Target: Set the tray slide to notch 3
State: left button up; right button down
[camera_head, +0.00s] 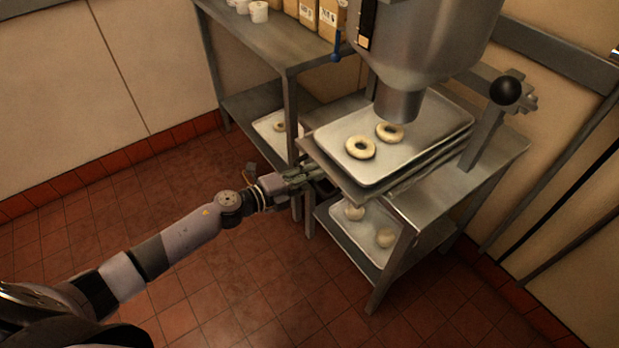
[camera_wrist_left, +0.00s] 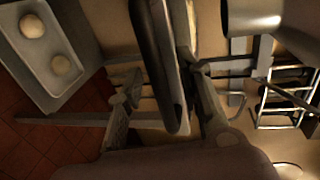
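The tray slide (camera_head: 349,188) is a flat metal plate on the steel stand, under the hopper nozzle. A shallow metal tray (camera_head: 420,140) with two ring doughnuts lies on it. A notched bracket (camera_head: 526,101) sits behind a black ball knob (camera_head: 507,90) at the right; I cannot read which notch is set. My left gripper (camera_head: 318,178) is at the slide's left front corner. In the left wrist view its fingers (camera_wrist_left: 163,85) stand either side of a plate edge (camera_wrist_left: 160,60), with a gap at the left finger. My right gripper is not in view.
A steel hopper (camera_head: 420,40) hangs over the tray. A lower tray (camera_head: 372,240) with pale dough pieces sits on the stand's lower shelf. A shelf table (camera_head: 270,50) with boxes and white cups stands at the left. The tiled floor (camera_head: 150,225) in front is clear.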

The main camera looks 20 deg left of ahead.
pick_arm(q)
jog(key=shift+c, duration=0.3)
grip_shut()
dwell(0.6)
